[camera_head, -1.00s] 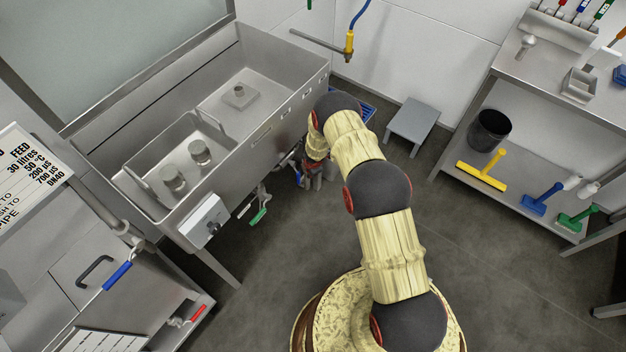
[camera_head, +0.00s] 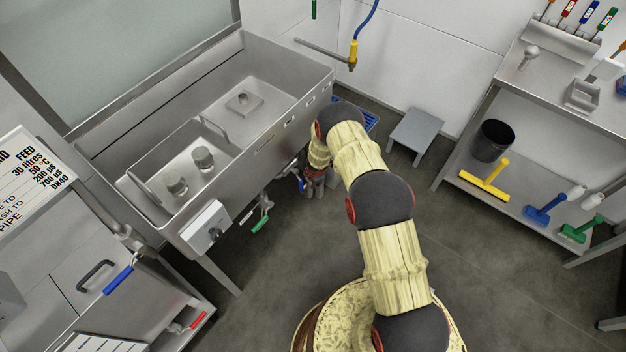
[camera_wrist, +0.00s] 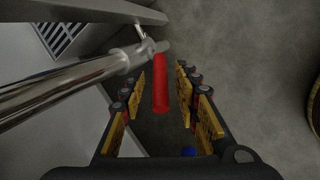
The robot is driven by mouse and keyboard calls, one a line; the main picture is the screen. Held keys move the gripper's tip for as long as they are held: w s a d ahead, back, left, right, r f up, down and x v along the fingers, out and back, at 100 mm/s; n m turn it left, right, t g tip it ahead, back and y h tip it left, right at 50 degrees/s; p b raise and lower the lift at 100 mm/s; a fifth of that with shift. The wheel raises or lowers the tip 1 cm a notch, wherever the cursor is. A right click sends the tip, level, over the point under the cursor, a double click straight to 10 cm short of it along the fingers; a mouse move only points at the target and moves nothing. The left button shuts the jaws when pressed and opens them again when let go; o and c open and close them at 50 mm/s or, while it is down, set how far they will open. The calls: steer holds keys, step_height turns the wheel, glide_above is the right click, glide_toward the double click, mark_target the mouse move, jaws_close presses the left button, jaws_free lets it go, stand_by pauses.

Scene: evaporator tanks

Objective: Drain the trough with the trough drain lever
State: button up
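The steel trough (camera_head: 290,110) stands at the left in the head view, with jars and a small block in it. My gripper (camera_head: 313,188) is low beside its front right side, partly hidden by my arm. In the wrist view, a lever with a red handle (camera_wrist: 160,88) sits on a shiny pipe (camera_wrist: 70,88). My gripper (camera_wrist: 162,95) is open, with a ridged finger on each side of the red handle. Gaps show on both sides, so it is not gripped. This red lever cannot be made out in the head view.
A green-handled lever (camera_head: 260,224) hangs under the trough, left of my gripper. A control box (camera_head: 206,228) is on the trough's front. A grey stool (camera_head: 417,134) and a shelf bench (camera_head: 530,190) stand to the right. The floor between is clear.

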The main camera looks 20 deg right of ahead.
steer(key=v, duration=1.2)
